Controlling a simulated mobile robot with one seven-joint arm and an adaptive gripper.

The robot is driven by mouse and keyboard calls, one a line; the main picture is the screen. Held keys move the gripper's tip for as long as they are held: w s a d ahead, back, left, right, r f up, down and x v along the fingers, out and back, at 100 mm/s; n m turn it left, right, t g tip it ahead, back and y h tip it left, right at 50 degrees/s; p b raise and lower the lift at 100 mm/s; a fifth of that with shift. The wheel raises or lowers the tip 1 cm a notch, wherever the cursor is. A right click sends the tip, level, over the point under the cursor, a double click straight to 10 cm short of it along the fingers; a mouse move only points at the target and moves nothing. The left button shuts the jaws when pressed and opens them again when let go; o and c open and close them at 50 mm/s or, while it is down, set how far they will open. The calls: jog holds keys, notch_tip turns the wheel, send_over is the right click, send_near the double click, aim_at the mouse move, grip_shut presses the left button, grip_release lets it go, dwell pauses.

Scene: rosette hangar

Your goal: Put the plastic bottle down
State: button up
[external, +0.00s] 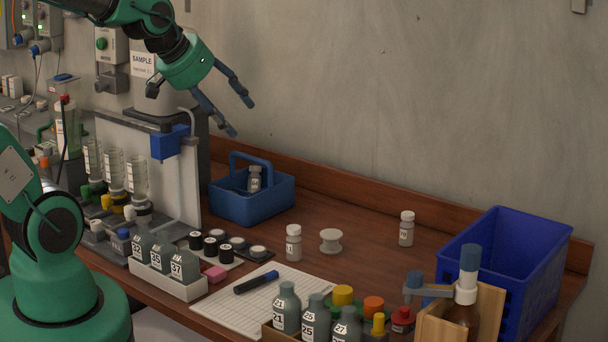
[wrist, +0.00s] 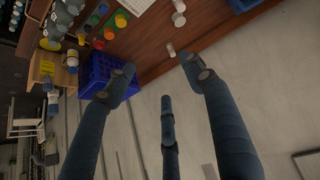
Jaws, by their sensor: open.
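My gripper (external: 238,115) is open and empty, raised above and left of the blue caddy (external: 233,207). Its three spread fingers also show in the wrist view (wrist: 160,78). A small white-labelled bottle (external: 254,180) stands inside the caddy, its lower part hidden by the caddy wall. Two similar white bottles stand upright on the wooden bench, one near the middle (external: 293,244) and one further right (external: 406,230). I cannot tell which of these is the plastic bottle. No finger touches any bottle.
An empty-looking blue crate (external: 540,275) stands at the right; it also shows in the wrist view (wrist: 98,72). A white spool (external: 331,241) lies between the bottles. The bench's back middle is clear.

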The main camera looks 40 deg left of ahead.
jog(key=w+d+f+n+t+b, duration=0.1)
jog(key=w+d+f, duration=0.1)
jog(key=w+f, duration=0.3)
jog(key=w+d+f+t+b, duration=0.1)
jog(key=w+d+f, duration=0.2)
jog(key=w+f, duration=0.15)
jog(key=n+t+y+b, duration=0.3)
jog(key=y+b, duration=0.3)
jog(key=y, duration=0.1)
send_near(296, 241)
jog(key=shift+d+v, duration=0.2)
jog(key=shift+v, duration=0.9)
jog(key=shift+s+a+f+t, duration=0.1)
jog(key=shift+a+f+t, duration=0.05)
jog(key=shift+f+t, duration=0.15)
jog(key=shift+a, duration=0.1)
jog(key=shift+b+x, duration=0.6)
jog(key=shift+x, duration=3.65)
